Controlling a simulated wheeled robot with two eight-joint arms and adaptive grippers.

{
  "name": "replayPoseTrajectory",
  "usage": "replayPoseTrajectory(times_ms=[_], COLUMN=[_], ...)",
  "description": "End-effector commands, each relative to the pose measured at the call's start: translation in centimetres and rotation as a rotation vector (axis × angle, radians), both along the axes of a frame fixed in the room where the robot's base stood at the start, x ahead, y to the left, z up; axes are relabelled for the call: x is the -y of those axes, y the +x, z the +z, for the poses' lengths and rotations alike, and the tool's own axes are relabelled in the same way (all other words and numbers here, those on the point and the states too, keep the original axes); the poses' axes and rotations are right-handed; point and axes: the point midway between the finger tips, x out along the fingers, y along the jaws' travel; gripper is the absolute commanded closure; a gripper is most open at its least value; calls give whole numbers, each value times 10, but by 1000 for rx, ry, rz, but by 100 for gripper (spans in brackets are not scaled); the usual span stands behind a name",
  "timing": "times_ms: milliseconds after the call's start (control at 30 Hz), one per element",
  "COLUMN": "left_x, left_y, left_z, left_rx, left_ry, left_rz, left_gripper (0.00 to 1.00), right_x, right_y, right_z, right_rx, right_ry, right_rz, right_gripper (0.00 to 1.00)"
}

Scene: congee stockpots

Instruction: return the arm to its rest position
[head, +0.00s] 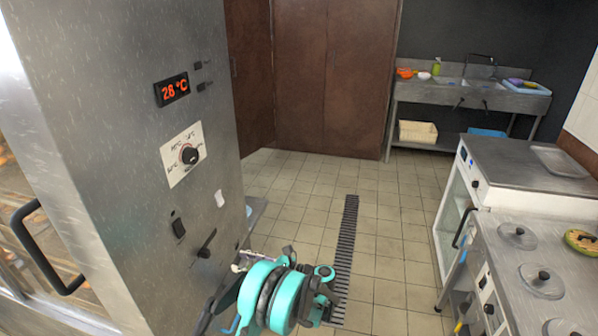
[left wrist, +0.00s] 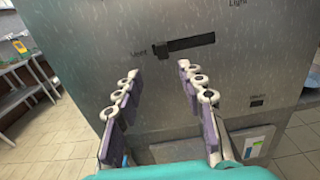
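My left gripper (head: 243,261) is low in the head view, beside the steel cabinet (head: 130,120), its teal wrist (head: 275,292) nearest the camera. In the left wrist view the two fingers of the gripper (left wrist: 157,68) are spread apart with nothing between them. They point at the cabinet's steel face, below a black lever (left wrist: 185,45). That lever also shows in the head view (head: 206,243). I cannot tell how close the fingertips are to the steel. My right gripper is in neither view.
The cabinet carries a 28 °C display (head: 172,89), a dial (head: 189,154) and a door handle (head: 45,250). A stove counter (head: 520,240) with several lids stands at the right. A sink table (head: 470,95) is at the back. The tiled floor (head: 310,190) between is clear, with a drain grate (head: 345,245).

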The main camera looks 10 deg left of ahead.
Motion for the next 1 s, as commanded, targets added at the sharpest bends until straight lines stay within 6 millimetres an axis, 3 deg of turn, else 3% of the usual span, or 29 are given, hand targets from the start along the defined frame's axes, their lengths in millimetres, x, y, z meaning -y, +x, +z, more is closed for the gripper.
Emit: replayPoseTrajectory(times_ms=[67,167,333,400,500,600,700,767,867,1000], left_x=[-2,-5,4,17,43,74,105,122,144,156], left_y=[6,24,67,80,88,85,70,55,21,-43], left_z=[14,57,178,226,279,313,324,322,301,245], left_rx=[-13,-63,-260,-375,-553,-749,-960,-1093,-1323,-1654], left_ry=[20,90,352,495,714,946,1185,1331,1575,1910], left_rz=[-28,-118,-377,-484,-616,-727,-819,-863,-931,-1015], left_gripper=[60,60,60,60,60,60,60,60,60,60], right_x=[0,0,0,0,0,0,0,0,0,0], right_y=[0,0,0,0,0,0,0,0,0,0], right_z=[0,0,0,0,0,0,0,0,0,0], right_rx=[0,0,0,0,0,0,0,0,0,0], right_ry=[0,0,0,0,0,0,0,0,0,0], right_rz=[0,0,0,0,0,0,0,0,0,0], right_gripper=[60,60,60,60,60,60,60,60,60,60])
